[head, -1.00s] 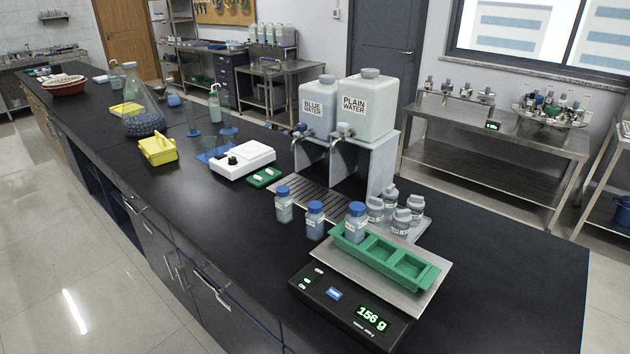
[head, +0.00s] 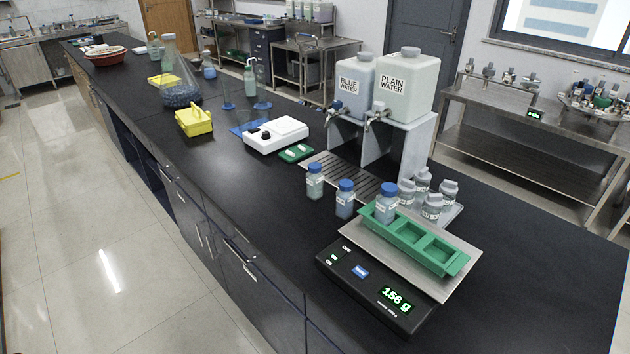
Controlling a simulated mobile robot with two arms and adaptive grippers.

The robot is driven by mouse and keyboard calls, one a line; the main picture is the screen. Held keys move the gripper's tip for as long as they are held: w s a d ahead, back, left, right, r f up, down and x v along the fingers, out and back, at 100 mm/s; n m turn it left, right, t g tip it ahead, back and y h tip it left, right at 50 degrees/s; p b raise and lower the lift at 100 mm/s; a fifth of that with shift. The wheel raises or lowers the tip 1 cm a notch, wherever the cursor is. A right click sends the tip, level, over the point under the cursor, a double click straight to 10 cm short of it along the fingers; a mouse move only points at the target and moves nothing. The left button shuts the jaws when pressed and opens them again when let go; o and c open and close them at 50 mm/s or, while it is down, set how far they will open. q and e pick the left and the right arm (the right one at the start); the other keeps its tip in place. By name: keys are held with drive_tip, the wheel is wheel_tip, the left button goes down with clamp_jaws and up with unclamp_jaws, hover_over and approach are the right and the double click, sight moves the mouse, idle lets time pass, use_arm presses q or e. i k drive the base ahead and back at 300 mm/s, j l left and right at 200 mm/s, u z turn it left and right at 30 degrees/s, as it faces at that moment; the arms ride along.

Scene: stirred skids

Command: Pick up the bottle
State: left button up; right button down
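Three blue-capped bottles stand near the front of the black bench. One bottle (head: 386,205) sits in the left end of a green tray (head: 447,264) on the scale (head: 360,285), which reads 156 g. A second bottle (head: 345,200) stands on the bench just left of the tray. A third bottle (head: 315,183), with greener contents, stands further left and back. Several grey-capped bottles (head: 431,207) stand on a small pale tray behind the scale. Which bottle the task means cannot be told. Neither of my grippers is in view.
Two water containers (head: 405,85) stand on a grey stand (head: 405,145) behind the bottles, above a drip grate (head: 350,180). A white device (head: 276,135), a green pad (head: 296,153) and a yellow holder (head: 194,121) lie further left. Open floor (head: 90,260) runs along the bench's left side.

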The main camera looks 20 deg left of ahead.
sight(314, 182)
drive_tip(key=i+j+z, duration=0.2)
drive_tip(key=j, duration=0.45)
drive_tip(key=j+z, duration=0.2)
drive_tip(key=j, duration=0.45)
